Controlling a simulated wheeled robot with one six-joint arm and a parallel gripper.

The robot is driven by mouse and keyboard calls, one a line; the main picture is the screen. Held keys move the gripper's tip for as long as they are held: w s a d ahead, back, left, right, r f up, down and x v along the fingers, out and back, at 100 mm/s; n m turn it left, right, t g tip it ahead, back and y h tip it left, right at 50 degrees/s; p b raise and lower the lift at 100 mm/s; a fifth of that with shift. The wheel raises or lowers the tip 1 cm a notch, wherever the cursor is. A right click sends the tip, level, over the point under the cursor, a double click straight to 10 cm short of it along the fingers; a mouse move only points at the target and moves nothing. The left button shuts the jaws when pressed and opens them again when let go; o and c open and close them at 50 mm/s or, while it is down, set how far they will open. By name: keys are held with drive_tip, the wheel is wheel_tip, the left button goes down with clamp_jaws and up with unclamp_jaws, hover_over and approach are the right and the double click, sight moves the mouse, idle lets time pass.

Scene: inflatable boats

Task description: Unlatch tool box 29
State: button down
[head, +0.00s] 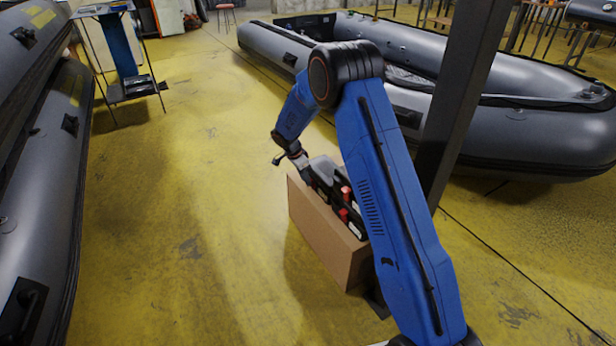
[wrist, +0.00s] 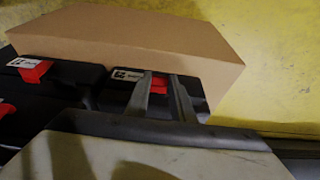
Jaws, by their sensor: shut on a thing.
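Black tool boxes with red latches stand against a brown box; one tool box (wrist: 60,74) shows at the left of the wrist view with a white label and a red latch (wrist: 35,72). Another tool box (wrist: 118,86) has a white label too small to read and a red latch (wrist: 159,84). My gripper (wrist: 162,98) has its two fingers on either side of this latch, shut on it. In the head view my gripper (head: 306,178) reaches down to the far end of the tool boxes (head: 347,212). The number 29 is not readable.
The brown box (head: 325,235) stands on the yellow floor beside the tool boxes. A dark post (head: 463,95) rises right of my arm. Grey inflatable boats lie at the right (head: 530,120) and the left (head: 40,190).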

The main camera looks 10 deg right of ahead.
drive_tip(key=shift+s+a+f+t+h, duration=0.2)
drive_tip(key=shift+a+f+t+h, duration=0.45)
drive_tip(key=shift+h, duration=0.7)
drive_tip(key=shift+s+a+f+t+h, duration=0.2)
drive_tip(key=shift+a+f+h, duration=0.3)
drive_tip(key=shift+f+h, duration=0.6)
drive_tip(key=shift+s+a+f+t+h, duration=0.15)
drive_tip(key=shift+a+f+t+h, duration=0.35)
drive_tip(key=shift+h, duration=1.05)
drive_tip(key=shift+a, duration=0.1)
drive_tip(key=c, duration=1.5)
unclamp_jaws()
drive_tip(key=v, duration=1.7)
drive_tip(key=shift+a, duration=0.2)
